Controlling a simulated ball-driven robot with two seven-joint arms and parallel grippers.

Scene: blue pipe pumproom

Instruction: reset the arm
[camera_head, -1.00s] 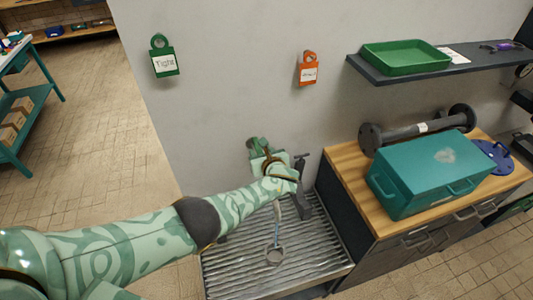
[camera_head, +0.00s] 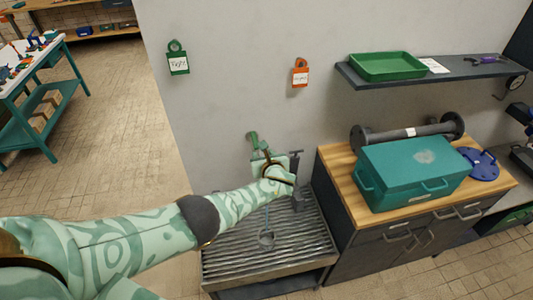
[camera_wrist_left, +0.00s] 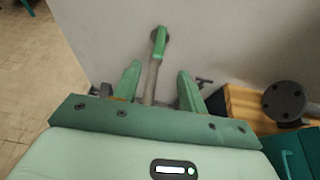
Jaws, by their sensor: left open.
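My left arm reaches in from the left in the head view. My left gripper (camera_head: 268,168) is at the wall above the grated drain stand (camera_head: 262,255). A green handle (camera_head: 253,139) shows just beyond the gripper. In the left wrist view my gripper (camera_wrist_left: 158,88) is open, with its two green fingers on either side of a grey stem. The stem ends in the green handle (camera_wrist_left: 160,42) at the wall. I cannot tell whether the fingers touch the stem. My right gripper is not in view.
A dark valve fitting (camera_head: 297,168) stands close right of the gripper. A teal box (camera_head: 412,170) and a dark flanged pipe (camera_head: 405,133) lie on the wooden-topped cabinet (camera_head: 350,195). A shelf (camera_head: 440,73) is above. Open floor (camera_head: 120,110) lies left.

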